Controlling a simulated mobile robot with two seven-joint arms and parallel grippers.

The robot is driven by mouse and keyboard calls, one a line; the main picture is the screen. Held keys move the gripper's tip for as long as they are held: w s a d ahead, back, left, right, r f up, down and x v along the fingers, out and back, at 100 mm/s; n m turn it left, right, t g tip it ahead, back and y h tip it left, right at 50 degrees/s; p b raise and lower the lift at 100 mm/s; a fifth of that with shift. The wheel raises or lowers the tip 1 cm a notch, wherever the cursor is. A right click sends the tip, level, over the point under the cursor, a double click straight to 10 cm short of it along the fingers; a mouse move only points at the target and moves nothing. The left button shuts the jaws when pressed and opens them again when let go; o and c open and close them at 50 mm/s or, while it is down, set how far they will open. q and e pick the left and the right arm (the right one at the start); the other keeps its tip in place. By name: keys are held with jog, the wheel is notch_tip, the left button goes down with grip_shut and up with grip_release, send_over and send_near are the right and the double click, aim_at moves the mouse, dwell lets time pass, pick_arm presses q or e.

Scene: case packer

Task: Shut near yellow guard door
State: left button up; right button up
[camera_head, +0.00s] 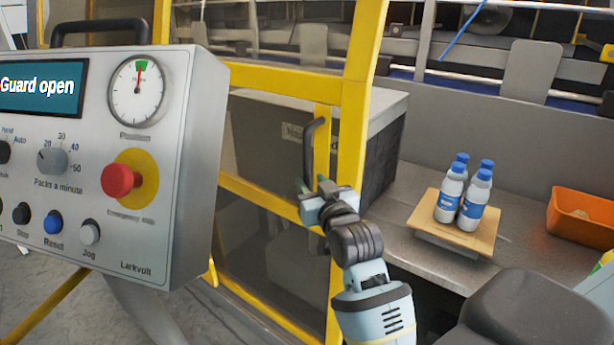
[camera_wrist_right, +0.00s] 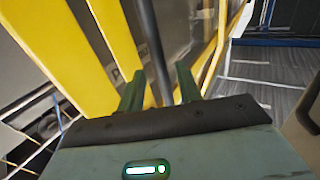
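The yellow guard door (camera_head: 322,110) has clear panels and stands left of the bottles in the head view; its yellow frame also fills the left of the right wrist view (camera_wrist_right: 110,40). Its dark grey bar handle (camera_head: 309,150) is upright on the door's edge. My right gripper (camera_head: 322,188) is at the handle's lower end. In the right wrist view, the handle bar (camera_wrist_right: 154,50) runs between its two green fingers, with gaps at both sides, so the gripper is open around it. Whether a finger touches the bar is unclear. My left gripper is out of view.
A grey control panel (camera_head: 195,180) at the left reads "Guard open" and has a red emergency stop (camera_head: 120,180). Several blue-capped bottles (camera_head: 472,205) stand on a wooden board (camera_head: 425,218) right of the door. An orange bin (camera_head: 585,215) is at the far right.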

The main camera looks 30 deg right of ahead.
aim_at(308, 178)
jog(key=shift+w+d, duration=0.2)
jog(key=shift+w, duration=0.75)
jog(key=shift+w+d, duration=0.2)
jog(key=shift+w, duration=0.75)
grip_shut()
